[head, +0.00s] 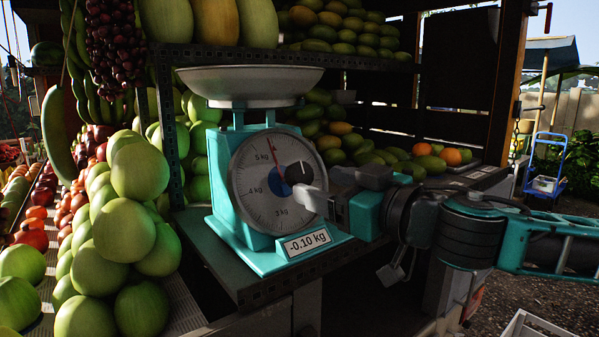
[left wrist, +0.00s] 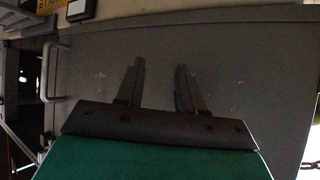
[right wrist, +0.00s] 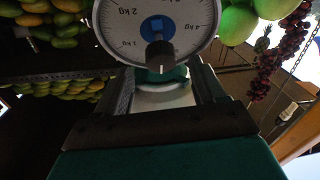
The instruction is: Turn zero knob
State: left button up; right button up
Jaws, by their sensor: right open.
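A teal weighing scale (head: 275,256) with a round dial (head: 262,207) stands on the stall's shelf. Its black zero knob (head: 299,171) is at the dial's centre, and its label reads -0.10 kg. The red needle points upward near the top of the dial. My right gripper (head: 310,190) reaches in from the right, in front of the dial. In the right wrist view the fingers (right wrist: 160,72) are open, with the knob (right wrist: 157,51) just beyond the gap between their tips; contact cannot be told. My left gripper (left wrist: 160,72) is open and empty before a grey panel.
A metal pan (head: 250,80) tops the scale. Large green fruits (head: 125,235) are piled close at the left. A metal shelf (head: 290,57) with more fruit runs behind and above the scale. Open ground lies at the right.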

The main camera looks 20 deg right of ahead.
aim_at(306, 181)
jog(key=x, duration=0.6)
jog(key=shift+w, duration=0.1)
jog(key=c, duration=1)
jog(key=shift+f+m, duration=0.1)
jog(key=shift+m, duration=0.2)
